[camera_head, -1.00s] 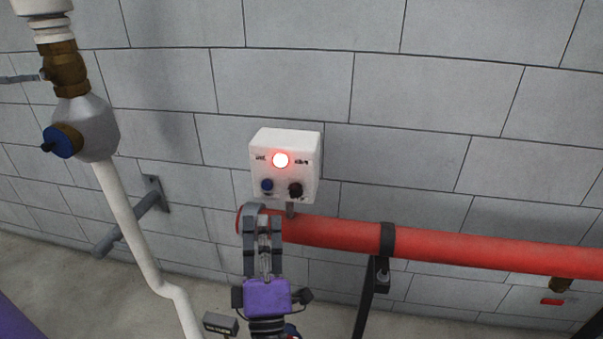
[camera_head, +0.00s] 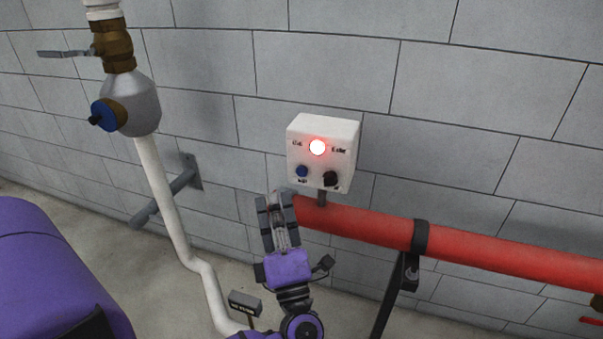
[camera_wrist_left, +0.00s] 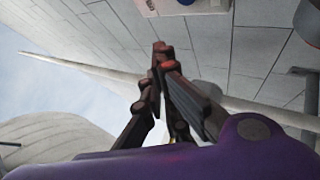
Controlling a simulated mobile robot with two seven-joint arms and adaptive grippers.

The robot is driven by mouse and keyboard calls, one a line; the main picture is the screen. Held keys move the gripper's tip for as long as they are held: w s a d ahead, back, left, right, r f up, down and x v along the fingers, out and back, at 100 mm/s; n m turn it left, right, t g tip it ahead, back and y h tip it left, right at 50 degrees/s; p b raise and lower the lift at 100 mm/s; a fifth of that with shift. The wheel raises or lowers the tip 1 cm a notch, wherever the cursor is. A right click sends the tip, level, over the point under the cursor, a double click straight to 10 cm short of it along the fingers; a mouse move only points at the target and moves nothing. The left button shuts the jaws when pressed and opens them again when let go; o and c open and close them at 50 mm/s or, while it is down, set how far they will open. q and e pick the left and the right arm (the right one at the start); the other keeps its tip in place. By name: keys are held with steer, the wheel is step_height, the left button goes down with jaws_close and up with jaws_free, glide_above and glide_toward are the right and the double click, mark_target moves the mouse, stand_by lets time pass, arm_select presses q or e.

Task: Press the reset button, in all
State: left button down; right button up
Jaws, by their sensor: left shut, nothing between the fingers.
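A white control box (camera_head: 322,160) is mounted on the block wall. It has a lit red lamp (camera_head: 317,147), a blue button (camera_head: 302,171) at lower left and a black knob (camera_head: 331,179) at lower right. The labels are too small to read, so I cannot tell which control is marked reset. My left gripper (camera_head: 276,197) is shut and empty, below and left of the blue button, apart from it in the picture. In the left wrist view its fingertips (camera_wrist_left: 162,57) meet, with part of the box (camera_wrist_left: 185,5) at the top edge. My right gripper is not in view.
A red pipe (camera_head: 370,228) runs along the wall just below the box, held by a black support (camera_head: 420,236). A white pipe (camera_head: 170,210) with a valve (camera_head: 130,105) stands at left. A small dark sign (camera_head: 245,304) is near the floor.

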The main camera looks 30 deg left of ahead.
mark_target(302, 171)
arm_select(q)
steer(key=w+a, duration=0.1)
steer(key=w, duration=0.5)
steer(key=shift+a+b, duration=0.2)
steer(key=shift+b, duration=0.2)
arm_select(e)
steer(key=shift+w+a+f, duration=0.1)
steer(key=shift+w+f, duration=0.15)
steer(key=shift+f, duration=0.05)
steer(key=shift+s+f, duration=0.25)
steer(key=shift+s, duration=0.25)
arm_select(q)
steer(key=shift+w, duration=0.1)
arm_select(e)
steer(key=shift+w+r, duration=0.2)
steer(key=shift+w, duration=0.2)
arm_select(q)
steer(key=shift+w+a, duration=0.1)
steer(key=shift+w, duration=0.2)
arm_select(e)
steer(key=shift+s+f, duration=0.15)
